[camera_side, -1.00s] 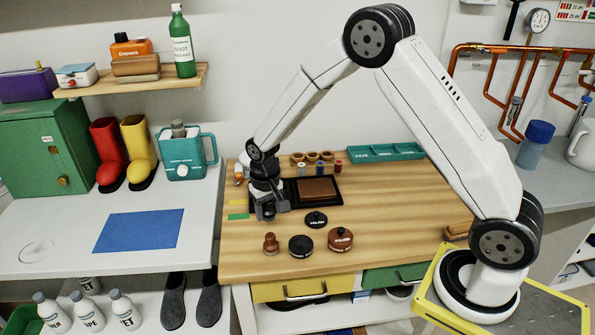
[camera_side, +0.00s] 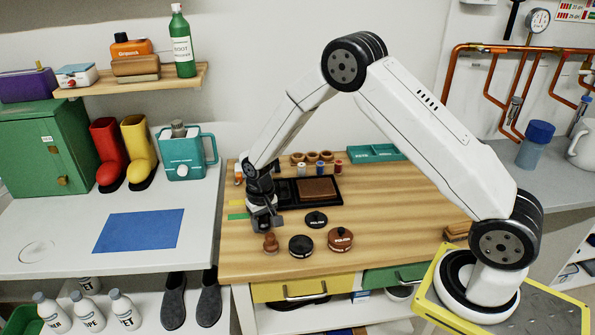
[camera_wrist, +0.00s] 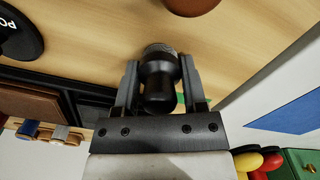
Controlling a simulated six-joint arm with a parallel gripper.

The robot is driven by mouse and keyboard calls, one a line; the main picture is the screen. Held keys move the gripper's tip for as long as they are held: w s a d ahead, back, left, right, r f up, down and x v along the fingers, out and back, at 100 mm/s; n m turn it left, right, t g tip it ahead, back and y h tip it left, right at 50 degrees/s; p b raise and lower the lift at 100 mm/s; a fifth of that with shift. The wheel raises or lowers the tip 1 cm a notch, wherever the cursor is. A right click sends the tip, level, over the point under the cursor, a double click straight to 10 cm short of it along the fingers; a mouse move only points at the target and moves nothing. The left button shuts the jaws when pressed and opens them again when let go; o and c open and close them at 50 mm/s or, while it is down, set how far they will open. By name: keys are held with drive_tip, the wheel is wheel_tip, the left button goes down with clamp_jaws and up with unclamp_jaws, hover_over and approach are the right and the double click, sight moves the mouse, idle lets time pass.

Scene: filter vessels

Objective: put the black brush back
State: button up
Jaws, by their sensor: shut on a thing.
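My gripper (camera_side: 265,219) is over the left part of the wooden bench. In the wrist view my gripper (camera_wrist: 158,62) is shut on the black brush (camera_wrist: 160,85), a rounded black knob with a grey bristle end between the two fingers. I cannot tell whether its bristles touch the bench. In the side view the brush is hidden or too dark to tell from the gripper. A yellow mark (camera_side: 236,203) and a green mark (camera_side: 238,216) lie on the bench to the left. A brown knobbed brush (camera_side: 270,244) stands just in front of my gripper.
A black tin (camera_side: 300,247), a brown tin (camera_side: 340,240) and a black lid (camera_side: 316,220) are to the right. The bench's right half is mostly clear.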

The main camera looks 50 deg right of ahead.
drive_tip(key=shift+f, duration=0.15)
drive_tip(key=o, duration=1.1)
drive_tip(key=shift+r, duration=6.15)
drive_tip(key=shift+s+r, duration=0.2)
drive_tip(key=shift+s, duration=0.3)
drive_tip(key=s+n+t, duration=0.1)
drive_tip(key=s, duration=0.5)
drive_tip(key=s+r+n, duration=0.1)
drive_tip(key=s, duration=0.5)
drive_tip(key=s+n+t, duration=0.1)
drive_tip(key=s, duration=0.6)
drive_tip(key=shift+a+r+n+t, duration=0.15)
drive_tip(key=shift+r+n+t, duration=0.15)
drive_tip(key=shift+r, duration=0.1)
